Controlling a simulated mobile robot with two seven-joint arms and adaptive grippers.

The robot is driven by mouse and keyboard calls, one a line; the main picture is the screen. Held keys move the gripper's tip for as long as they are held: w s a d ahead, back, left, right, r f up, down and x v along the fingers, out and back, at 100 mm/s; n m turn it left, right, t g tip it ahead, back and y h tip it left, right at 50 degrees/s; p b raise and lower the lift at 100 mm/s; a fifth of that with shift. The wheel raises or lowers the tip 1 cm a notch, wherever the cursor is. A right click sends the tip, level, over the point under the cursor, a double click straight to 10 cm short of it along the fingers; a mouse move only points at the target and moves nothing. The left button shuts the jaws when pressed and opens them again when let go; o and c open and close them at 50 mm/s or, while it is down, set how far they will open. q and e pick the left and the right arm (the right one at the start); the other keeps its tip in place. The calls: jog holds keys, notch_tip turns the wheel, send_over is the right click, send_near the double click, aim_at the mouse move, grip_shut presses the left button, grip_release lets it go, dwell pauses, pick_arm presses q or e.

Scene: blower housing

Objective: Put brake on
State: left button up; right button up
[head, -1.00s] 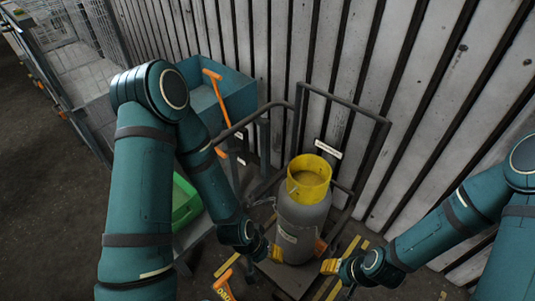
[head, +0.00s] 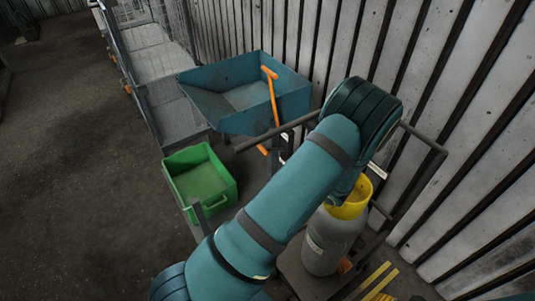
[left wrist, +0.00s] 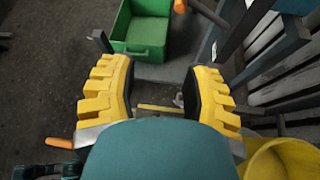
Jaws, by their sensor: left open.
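My left arm crosses the middle of the head view and hides its own gripper there. In the left wrist view my left gripper (left wrist: 158,75) is open, with yellow ridged fingers and nothing between them. An orange handle (left wrist: 60,142) shows low at the left of that view, beside the left finger; another orange end (left wrist: 180,5) shows at the top. In the head view a long orange lever (head: 272,98) stands against the blue tub. I cannot tell which orange part is the brake. My right gripper is out of view.
A grey cylinder (head: 330,240) with a yellow collar (head: 352,206) stands on a dark cart with tube rails (head: 425,140) by the ribbed wall. A green bin (head: 200,180) and blue tub (head: 285,88) stand left of it. Dark floor (head: 80,190) is open at left.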

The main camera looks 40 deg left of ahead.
aim_at(269, 155)
pick_arm(q)
jog(key=shift+m+t+y, duration=0.5)
jog(key=shift+y, duration=0.1)
jog(key=x, duration=0.4)
jog(key=w+r+b+x, duration=0.1)
jog(key=x, duration=0.4)
jog(key=w+r+x, duration=0.1)
jog(key=x, duration=0.3)
jog(key=shift+w+a+f, duration=0.15)
jog(key=shift+w+a, duration=0.05)
jog(key=shift+a, duration=0.35)
grip_shut()
